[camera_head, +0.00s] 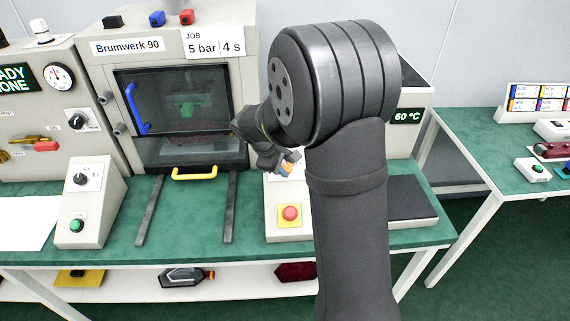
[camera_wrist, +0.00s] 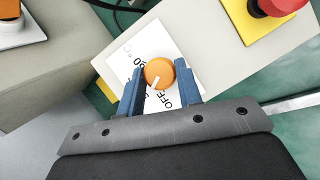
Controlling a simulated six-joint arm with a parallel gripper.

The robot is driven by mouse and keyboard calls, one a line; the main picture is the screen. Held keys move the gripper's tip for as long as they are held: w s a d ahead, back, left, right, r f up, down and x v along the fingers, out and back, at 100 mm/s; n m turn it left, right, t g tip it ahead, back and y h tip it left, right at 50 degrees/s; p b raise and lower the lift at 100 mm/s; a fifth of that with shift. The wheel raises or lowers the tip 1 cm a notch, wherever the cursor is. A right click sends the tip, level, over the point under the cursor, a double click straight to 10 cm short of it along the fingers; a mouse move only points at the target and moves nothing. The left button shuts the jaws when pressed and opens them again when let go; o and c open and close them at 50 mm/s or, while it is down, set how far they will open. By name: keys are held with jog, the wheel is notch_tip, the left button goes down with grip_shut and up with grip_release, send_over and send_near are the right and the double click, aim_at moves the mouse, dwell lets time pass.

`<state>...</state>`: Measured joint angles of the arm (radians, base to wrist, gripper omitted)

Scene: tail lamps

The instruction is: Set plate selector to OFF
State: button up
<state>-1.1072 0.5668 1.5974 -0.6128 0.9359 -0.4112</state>
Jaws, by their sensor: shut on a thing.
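The plate selector is an orange round knob (camera_wrist: 158,72) on a white label plate (camera_wrist: 122,62) in the wrist view. Its white pointer line points down and slightly left in that view. The word OFF is printed just below and right of the pointer's end; a number ending in 0 is at the knob's left, and other print is partly hidden. My gripper (camera_wrist: 161,76) has its two blue fingers on either side of the knob, shut on it. In the head view my gripper (camera_head: 286,164) is at the selector box (camera_head: 290,232), largely hidden behind my arm.
A red emergency button (camera_head: 291,213) on a yellow square sits on the same box, near the knob. The press with its yellow handle (camera_head: 195,173) stands at left. Another control box (camera_head: 91,205) with a dial and green button is further left.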

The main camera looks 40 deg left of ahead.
jog(key=n+t, duration=0.1)
jog(key=n, duration=0.2)
jog(key=n+t+y, duration=0.1)
jog(key=n, duration=0.2)
jog(key=shift+s+d+f+y, duration=0.1)
jog(key=shift+s+y, duration=0.05)
jog(key=shift+y, duration=0.15)
jog(key=shift+n, duration=0.3)
jog(key=o, duration=1)
jog(key=v, duration=1.7)
jog(key=shift+s+d, duration=0.15)
jog(key=shift+s, duration=0.2)
jog(key=x, duration=1.7)
jog(key=shift+w, duration=0.35)
